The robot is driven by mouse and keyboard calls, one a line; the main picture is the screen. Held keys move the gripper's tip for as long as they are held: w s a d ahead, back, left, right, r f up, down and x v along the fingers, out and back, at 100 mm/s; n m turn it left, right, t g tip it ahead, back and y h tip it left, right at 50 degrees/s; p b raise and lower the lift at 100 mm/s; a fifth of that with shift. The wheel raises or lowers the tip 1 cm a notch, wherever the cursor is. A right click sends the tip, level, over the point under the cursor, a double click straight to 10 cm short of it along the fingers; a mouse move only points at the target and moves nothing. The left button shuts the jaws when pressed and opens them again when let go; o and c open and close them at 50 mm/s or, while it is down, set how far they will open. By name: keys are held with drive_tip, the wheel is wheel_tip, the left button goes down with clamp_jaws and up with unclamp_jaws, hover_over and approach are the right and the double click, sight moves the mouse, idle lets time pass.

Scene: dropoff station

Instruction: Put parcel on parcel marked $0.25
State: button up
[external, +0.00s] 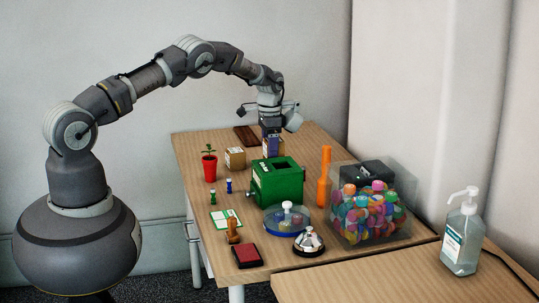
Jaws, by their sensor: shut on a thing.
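A tan parcel (235,157) sits on the table near the back left, beside the red plant pot. A second tan box-like parcel (281,146) is at the back, partly hidden by the green box and by my gripper. My gripper (272,150) points down from above, and its dark bluish fingers are shut on this second parcel. I cannot tell whether that parcel touches the table. Any price marks are too small to read.
A green box (277,184) with an open top stands just in front of my gripper.

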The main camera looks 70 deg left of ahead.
drive_tip(key=o, duration=1.1)
